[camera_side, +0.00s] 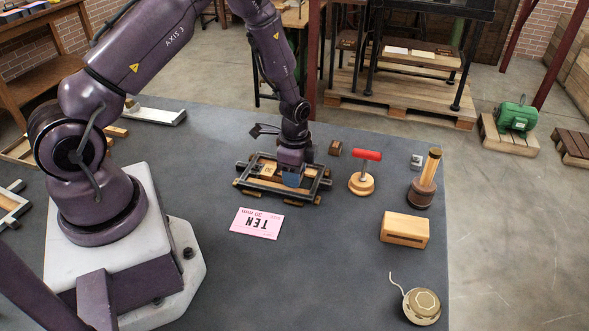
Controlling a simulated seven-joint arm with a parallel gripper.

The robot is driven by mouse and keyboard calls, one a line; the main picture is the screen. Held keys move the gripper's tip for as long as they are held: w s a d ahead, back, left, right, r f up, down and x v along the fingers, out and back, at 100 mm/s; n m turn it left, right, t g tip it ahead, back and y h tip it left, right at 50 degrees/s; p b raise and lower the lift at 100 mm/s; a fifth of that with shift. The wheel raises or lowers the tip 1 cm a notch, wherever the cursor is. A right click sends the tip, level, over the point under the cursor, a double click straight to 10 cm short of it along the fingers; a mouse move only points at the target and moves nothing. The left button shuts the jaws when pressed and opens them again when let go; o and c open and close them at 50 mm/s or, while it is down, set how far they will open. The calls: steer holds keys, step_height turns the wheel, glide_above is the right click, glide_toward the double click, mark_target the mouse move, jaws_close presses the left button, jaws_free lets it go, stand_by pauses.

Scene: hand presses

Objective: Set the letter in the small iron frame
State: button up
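A small dark iron frame (243,181) lies on the grey table top, with wooden blocks showing at its edges and a pale wooden piece inside its left part. My gripper (291,181) points straight down over the frame's middle right. A small blue patch shows at the gripper's tip, at the frame's level. I cannot tell whether it is part of the fingers or a letter between them. The fingertips are too small and too hidden to show whether they are open or shut. No separate letter piece can be made out.
To the right stand a red-handled tool (363,180), a wooden-handled tool (425,180), a wooden block (404,230) and a round tin with string (422,304). The front middle table is clear.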

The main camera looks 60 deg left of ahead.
steer(key=shift+o, duration=0.6)
step_height(320, 180, up, 12)
steer(key=s+d+r+n+t, duration=0.2)
steer(key=d+r, duration=0.1)
steer(key=r, duration=0.7)
steer(key=s+d+r+n+t, duration=0.1)
steer(key=s+d+r+n, duration=0.2)
steer(key=s+r, duration=0.3)
steer(key=s+d+r+n+t, duration=0.2)
steer(key=s+r, duration=0.4)
steer(key=s, duration=0.3)
steer(key=shift+s+d+r+n+t, duration=0.3)
steer(key=shift+d+n, duration=0.5)
steer(key=shift+n, duration=0.2)
